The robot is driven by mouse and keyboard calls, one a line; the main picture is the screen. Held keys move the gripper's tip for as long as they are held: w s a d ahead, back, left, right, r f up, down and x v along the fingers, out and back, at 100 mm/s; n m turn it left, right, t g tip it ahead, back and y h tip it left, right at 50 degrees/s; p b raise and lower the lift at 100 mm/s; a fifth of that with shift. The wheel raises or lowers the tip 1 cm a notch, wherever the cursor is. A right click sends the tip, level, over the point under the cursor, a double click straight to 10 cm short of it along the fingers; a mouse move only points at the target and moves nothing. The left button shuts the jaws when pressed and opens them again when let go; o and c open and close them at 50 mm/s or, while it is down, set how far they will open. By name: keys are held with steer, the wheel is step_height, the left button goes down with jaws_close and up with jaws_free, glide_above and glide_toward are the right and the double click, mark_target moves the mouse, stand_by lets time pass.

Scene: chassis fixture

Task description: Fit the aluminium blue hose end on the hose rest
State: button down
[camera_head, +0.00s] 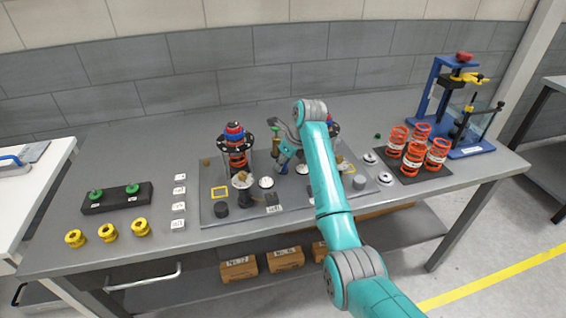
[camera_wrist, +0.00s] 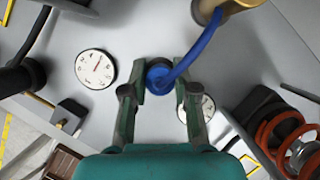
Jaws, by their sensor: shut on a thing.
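The blue hose end (camera_wrist: 158,78) is between the fingertips of my gripper (camera_wrist: 157,90) in the wrist view, and the jaws are shut on it. Its blue hose (camera_wrist: 204,45) curves up and right to a brass-coloured cylinder (camera_wrist: 236,8) at the top edge. In the head view my gripper (camera_head: 284,152) is low over the grey fixture plate, left of my teal arm. A small blue part shows there, but the hose end is too small to make out clearly. I cannot tell which part is the hose rest.
Two white dial gauges (camera_wrist: 96,69) lie near the gripper in the wrist view. An orange coil spring (camera_wrist: 284,135) stands lower right. In the head view a spring strut (camera_head: 236,145) stands left on the plate (camera_head: 320,203). Several orange springs (camera_head: 413,157) and a blue press (camera_head: 437,95) are right.

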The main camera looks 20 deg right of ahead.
steer(key=shift+f, duration=0.15)
steer(key=c, duration=0.8)
jaws_free()
steer(key=shift+r, duration=3.55)
steer(key=shift+s, duration=0.15)
